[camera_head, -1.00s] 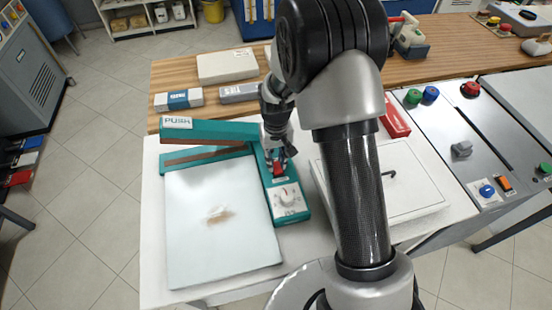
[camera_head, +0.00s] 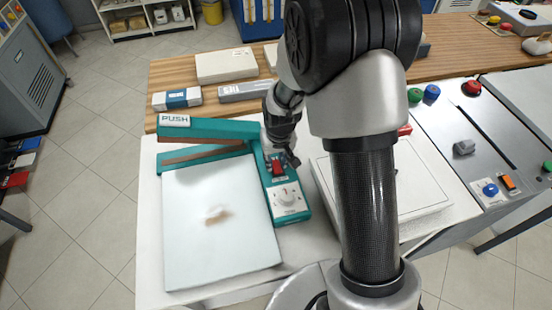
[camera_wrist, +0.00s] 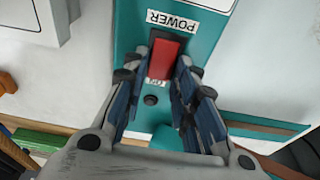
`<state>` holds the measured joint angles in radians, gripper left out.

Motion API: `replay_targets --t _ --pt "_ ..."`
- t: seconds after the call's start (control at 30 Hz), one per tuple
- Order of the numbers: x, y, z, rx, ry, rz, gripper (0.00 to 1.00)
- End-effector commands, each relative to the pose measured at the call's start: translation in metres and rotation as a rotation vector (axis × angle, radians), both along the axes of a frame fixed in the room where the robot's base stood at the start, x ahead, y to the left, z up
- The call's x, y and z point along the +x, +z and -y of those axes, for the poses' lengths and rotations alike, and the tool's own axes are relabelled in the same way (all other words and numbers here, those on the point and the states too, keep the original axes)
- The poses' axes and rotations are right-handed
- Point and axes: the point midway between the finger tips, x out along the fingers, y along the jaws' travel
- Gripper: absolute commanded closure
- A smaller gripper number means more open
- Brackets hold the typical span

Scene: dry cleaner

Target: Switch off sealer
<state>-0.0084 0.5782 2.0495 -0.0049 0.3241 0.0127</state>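The teal sealer (camera_head: 210,128), with a PUSH label on its arm, stands on the white table. Its control box carries a red rocker switch (camera_head: 278,168) and a white dial panel (camera_head: 288,198). In the wrist view the red switch (camera_wrist: 163,58) sits beside a POWER label (camera_wrist: 190,20), which appears upside down. My gripper (camera_head: 284,161) is over the switch end of the control box. In the wrist view its fingers (camera_wrist: 160,80) are apart, one on each side of the switch, with nothing held. I cannot tell whether they touch the box, or which way the switch is set.
A white pad (camera_head: 215,240) with a brown mark lies left of the control box. A white lidded box (camera_head: 425,190) is to the right, partly behind my arm. Cartons (camera_head: 226,65) stand on the wooden counter behind. A grey button panel (camera_head: 470,125) is farther right.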

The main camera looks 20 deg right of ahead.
Motion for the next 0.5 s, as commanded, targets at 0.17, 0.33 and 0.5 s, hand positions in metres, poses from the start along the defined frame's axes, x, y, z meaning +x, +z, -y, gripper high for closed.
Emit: replay_targets --t 0.17,0.33,0.5 --pt "-0.0001 -0.0001 0.0 0.0 0.0 -0.001 0.59" --pt "-0.0001 -0.0001 0.0 0.0 0.0 -0.001 0.58" --pt "-0.0002 0.0014 0.0 0.0 0.0 0.0 0.58"
